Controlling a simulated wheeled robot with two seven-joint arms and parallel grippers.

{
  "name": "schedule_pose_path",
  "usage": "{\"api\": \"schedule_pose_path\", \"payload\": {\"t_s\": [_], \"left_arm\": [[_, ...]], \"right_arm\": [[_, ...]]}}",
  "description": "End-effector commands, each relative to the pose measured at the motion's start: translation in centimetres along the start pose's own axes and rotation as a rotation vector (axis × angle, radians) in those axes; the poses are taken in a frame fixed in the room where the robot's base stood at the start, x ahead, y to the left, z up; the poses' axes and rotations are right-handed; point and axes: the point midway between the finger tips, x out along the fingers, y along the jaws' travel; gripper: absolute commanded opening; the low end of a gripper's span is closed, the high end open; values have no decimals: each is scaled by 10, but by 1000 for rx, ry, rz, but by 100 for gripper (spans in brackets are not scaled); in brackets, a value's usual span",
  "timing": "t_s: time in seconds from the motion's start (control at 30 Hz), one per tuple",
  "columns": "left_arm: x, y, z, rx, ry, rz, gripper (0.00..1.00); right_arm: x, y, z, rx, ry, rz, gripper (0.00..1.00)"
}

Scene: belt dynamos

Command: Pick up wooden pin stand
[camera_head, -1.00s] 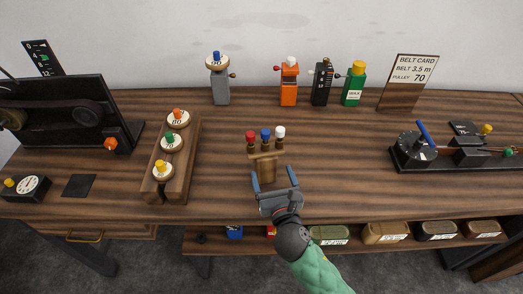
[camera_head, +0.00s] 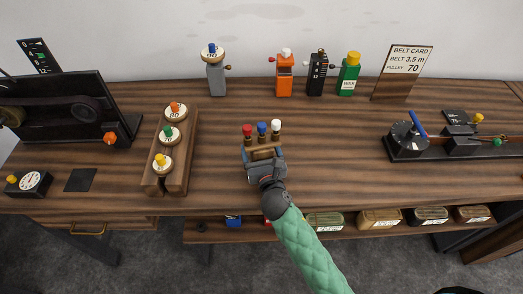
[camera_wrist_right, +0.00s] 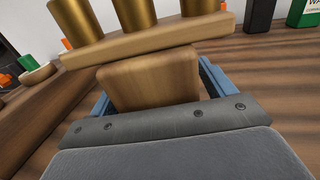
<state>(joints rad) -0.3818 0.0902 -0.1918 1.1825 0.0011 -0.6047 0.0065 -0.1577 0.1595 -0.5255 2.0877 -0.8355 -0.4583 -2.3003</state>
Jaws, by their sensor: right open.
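The wooden pin stand (camera_head: 262,146) stands upright on the workbench, a wooden block with a crossbar on top. Its crossbar carries three brass pins with red, blue and white tops (camera_head: 262,129). My right gripper (camera_head: 264,156) is at the stand's near side, its jaws open. In the right wrist view, the stand's block (camera_wrist_right: 150,79) sits between the two blue fingers, one on each side, with the crossbar (camera_wrist_right: 150,42) and pins above. I cannot tell whether the fingers touch the block. My left gripper is not in view.
A wooden rack with three labelled pulleys (camera_head: 180,168) stands to the left. Orange (camera_head: 284,77), black (camera_head: 317,76) and green (camera_head: 348,76) items line the back beside the belt card (camera_head: 404,68). A black device (camera_head: 411,140) is at right. The bench around the stand is clear.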

Motion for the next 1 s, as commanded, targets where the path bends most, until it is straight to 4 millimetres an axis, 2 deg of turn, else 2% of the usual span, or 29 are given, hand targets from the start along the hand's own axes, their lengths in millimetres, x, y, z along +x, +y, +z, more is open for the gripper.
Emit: {"api": "schedule_pose_path", "payload": {"t_s": [0.3, 0.37, 0.6, 0.67, 1.0], "left_arm": [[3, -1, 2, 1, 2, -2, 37], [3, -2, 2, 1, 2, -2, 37], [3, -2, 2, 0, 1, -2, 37], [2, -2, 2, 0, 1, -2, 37], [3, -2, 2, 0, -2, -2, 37]], "right_arm": [[4, 0, -1, 0, 1, -1, 82], [4, 0, -1, 0, 1, -1, 72], [4, 0, -1, 0, 1, -1, 25], [4, 0, 1, 0, -1, 0, 15], [4, 0, 5, -1, -3, 0, 15]]}}
